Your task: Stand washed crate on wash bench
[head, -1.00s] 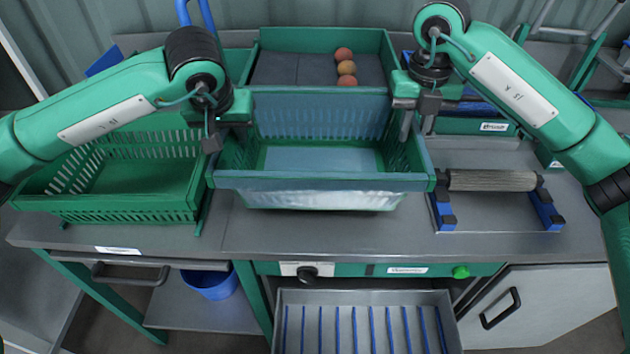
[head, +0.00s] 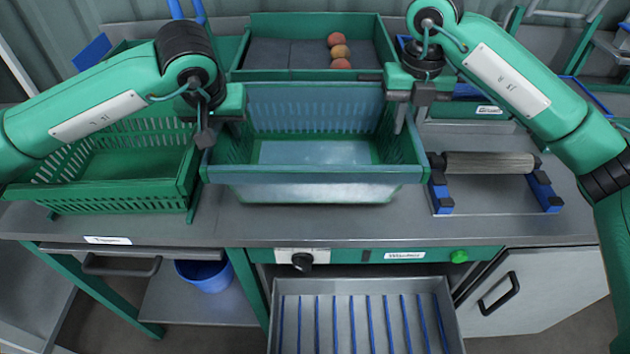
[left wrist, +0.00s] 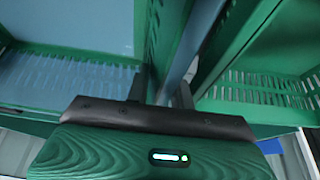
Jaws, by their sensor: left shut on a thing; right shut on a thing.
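The washed crate (head: 310,173) is a green, slatted crate with a bluish wet sheen, at the middle of the wash bench (head: 350,226). It looks level and empty. My left gripper (head: 207,125) is shut on its left side wall, and my right gripper (head: 402,112) is shut on its right side wall. In the left wrist view my left fingers (left wrist: 160,90) straddle the crate's wall, with its bluish inside (left wrist: 70,75) to the left. I cannot tell whether the crate's base touches the bench top.
A green slatted crate (head: 120,190) stands close to the left. A roller on blue stands (head: 488,163) lies to the right. Behind is a green-rimmed tray (head: 270,75) with three tomatoes (head: 340,52). An open drawer with blue strips (head: 455,315) projects below the front edge.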

